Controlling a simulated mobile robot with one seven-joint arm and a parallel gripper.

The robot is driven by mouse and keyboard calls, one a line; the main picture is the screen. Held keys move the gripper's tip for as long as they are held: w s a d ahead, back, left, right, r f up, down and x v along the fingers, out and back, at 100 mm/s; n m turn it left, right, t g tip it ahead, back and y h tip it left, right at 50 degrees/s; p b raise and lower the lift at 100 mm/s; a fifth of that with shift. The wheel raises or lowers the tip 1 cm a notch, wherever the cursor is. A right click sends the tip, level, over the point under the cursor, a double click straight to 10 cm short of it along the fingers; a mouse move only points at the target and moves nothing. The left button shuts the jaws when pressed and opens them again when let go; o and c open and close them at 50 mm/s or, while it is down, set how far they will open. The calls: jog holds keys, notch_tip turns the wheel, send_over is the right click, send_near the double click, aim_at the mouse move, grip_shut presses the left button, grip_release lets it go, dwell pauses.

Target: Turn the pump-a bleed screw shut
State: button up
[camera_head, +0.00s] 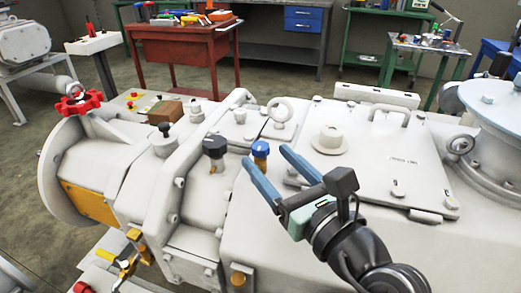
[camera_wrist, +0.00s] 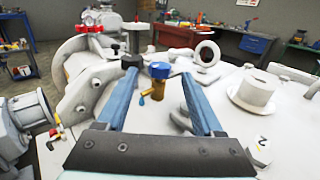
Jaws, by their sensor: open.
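A small brass fitting with a blue knob (camera_head: 260,148) stands upright on the pale pump housing. It appears to be the bleed screw, though I can read no label on it. In the wrist view its blue knob (camera_wrist: 160,70) tops a brass body (camera_wrist: 158,90) with a side spout and a blue drop-shaped piece at its end. My gripper (camera_head: 264,154) is open and empty, fingers pointing at the fitting. In the wrist view the fitting appears between the two fingers, beyond or near their tips, with space on both sides. I cannot tell the exact distance.
A black knob (camera_head: 214,146) stands left of the fitting, close to the left finger in the wrist view. A lifting eye (camera_head: 281,112) and a round pale cap (camera_head: 330,140) stand behind and right. A red handwheel (camera_head: 78,103) is at far left. Workbenches stand behind.

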aim_at(265, 155)
jog(key=shift+x, duration=2)
grip_shut()
